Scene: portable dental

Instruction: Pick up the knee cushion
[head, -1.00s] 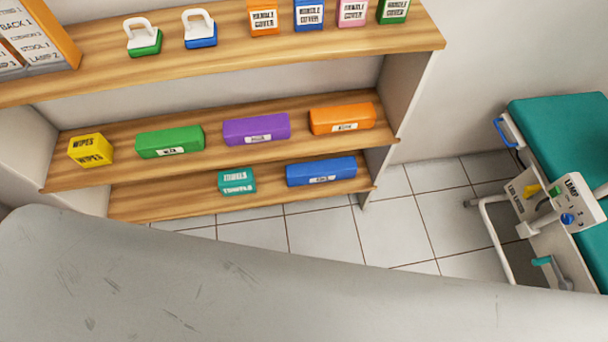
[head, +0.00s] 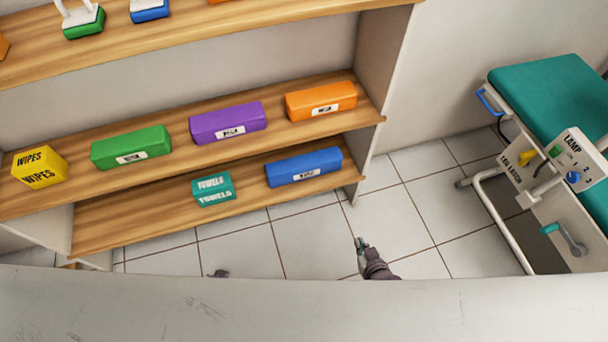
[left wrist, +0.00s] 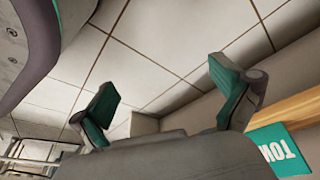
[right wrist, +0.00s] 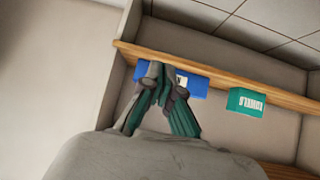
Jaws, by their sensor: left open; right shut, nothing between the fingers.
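Four long blocks lie on the shelves in the head view: green (head: 131,148), purple (head: 228,123), orange (head: 321,101) on the middle board and blue (head: 304,167) on the lowest. Their white labels are too small to read, so I cannot tell which is the knee cushion. My right gripper (head: 362,248) is shut and empty, in front of and below the blue block; in the right wrist view its closed fingertips (right wrist: 160,78) overlap the blue block (right wrist: 200,88). My left gripper, barely showing in the head view (head: 218,273), is open and empty in the left wrist view (left wrist: 168,90).
A teal towels box (head: 213,190) stands left of the blue block, and a yellow wipes box (head: 39,168) at the middle board's left end. A teal-topped wheeled unit (head: 550,95) stands at the right. Tiled floor (head: 415,220) lies clear between it and the shelves.

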